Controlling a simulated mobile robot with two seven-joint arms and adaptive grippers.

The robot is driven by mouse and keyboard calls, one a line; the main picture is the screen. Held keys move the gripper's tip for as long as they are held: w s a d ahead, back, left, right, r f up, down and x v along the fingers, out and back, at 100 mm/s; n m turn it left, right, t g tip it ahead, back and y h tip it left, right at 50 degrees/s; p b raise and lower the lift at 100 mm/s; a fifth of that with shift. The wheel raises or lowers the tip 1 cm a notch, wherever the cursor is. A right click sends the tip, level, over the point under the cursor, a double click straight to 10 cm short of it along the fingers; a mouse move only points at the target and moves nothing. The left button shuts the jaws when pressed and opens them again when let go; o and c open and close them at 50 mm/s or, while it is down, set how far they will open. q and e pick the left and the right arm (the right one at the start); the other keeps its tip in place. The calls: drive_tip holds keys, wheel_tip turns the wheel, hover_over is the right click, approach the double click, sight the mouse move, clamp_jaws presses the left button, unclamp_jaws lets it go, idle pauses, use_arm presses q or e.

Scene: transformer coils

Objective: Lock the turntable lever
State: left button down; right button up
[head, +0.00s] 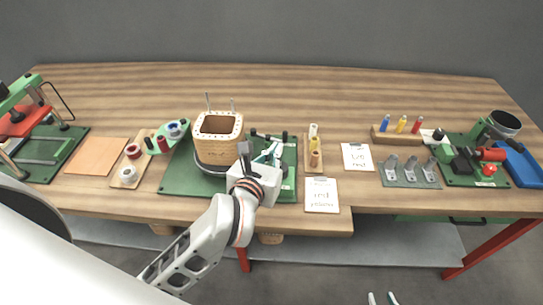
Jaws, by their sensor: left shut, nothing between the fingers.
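The turntable is a dark disc (208,171) on a green baseplate (183,186), and a square wooden coil former (219,146) stands upright on it. Several small dark posts or knobs (284,136) stand right of the former. I cannot tell which part is the lever; my gripper and wrist hide part of this area. My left gripper (275,150) is shut and empty, over the right part of the baseplate among the dark posts. I cannot tell whether it touches one. My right gripper (381,298) shows only its two fingertips, apart, at the bottom edge, away from the table.
Left are a green-framed press (20,92), an orange sheet (96,156) and spool holders (128,172). Right of the baseplate are a peg tray (316,165), two paper cards (321,195), grey clips (411,172) and another green tool board (462,178). The table's back strip is clear.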

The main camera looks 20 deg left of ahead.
sight(284, 138)
use_arm(q)
drive_tip(key=x, duration=0.4)
drive_tip(key=shift+w+f, duration=0.1)
drive_tip(key=shift+w, duration=0.2)
use_arm(e)
drive_tip(key=shift+f, duration=0.1)
